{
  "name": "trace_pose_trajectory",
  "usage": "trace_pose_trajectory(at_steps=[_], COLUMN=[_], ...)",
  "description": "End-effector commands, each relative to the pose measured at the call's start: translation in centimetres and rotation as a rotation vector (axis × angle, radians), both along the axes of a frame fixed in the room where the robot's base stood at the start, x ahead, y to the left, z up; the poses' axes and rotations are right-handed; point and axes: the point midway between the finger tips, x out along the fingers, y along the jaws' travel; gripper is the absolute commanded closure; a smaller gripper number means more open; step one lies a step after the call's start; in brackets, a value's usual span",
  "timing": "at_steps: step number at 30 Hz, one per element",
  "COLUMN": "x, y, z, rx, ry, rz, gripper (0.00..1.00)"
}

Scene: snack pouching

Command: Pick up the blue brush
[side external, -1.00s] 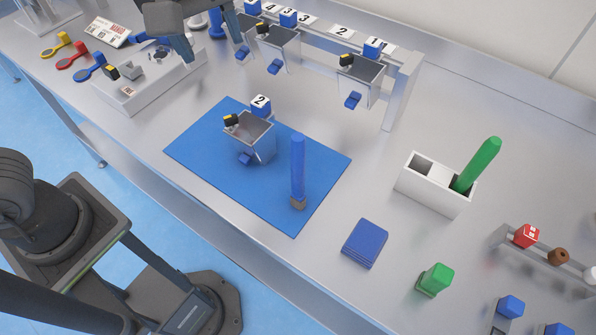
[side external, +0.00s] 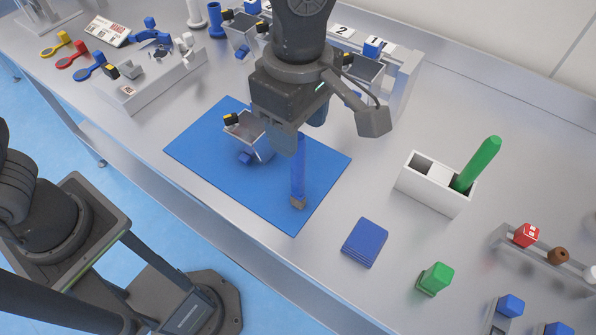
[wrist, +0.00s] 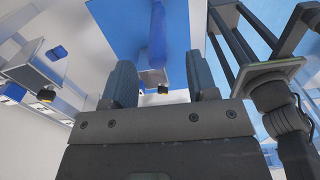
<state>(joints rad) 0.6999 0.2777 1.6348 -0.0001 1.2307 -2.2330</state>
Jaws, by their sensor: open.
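The blue brush (side external: 298,178) stands upright on the blue mat (side external: 200,150), bristle end down. Its top is hidden by my gripper in the side view. My gripper (side external: 301,138) is open and points down just above the brush, near its upper end. In the wrist view the brush (wrist: 157,30) shows between and beyond the open fingers of my gripper (wrist: 161,65). I cannot tell whether a finger touches it.
A white box (side external: 432,196) holds a green brush (side external: 478,162). A folded blue cloth (side external: 365,243) and a green block (side external: 435,278) lie to the right. A raised rack (side external: 405,75) stands behind.

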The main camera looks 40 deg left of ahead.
Motion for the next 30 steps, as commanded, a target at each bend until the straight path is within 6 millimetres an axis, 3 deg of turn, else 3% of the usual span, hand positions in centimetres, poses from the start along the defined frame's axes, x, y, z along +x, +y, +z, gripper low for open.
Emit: trace_pose_trajectory(at_steps=[5, 15, 24, 30], x=[0.0, 0.3, 0.3, 0.4], y=[0.1, 0.3, 0.3, 0.3], z=[-1.1, -5.5, -5.9, -5.9], rx=[0.001, -0.002, -0.004, -0.004], ry=[0.001, -0.001, -0.003, -0.003], rz=[0.000, -0.001, -0.001, -0.001], gripper=[0.47, 0.47, 0.47, 0.66])
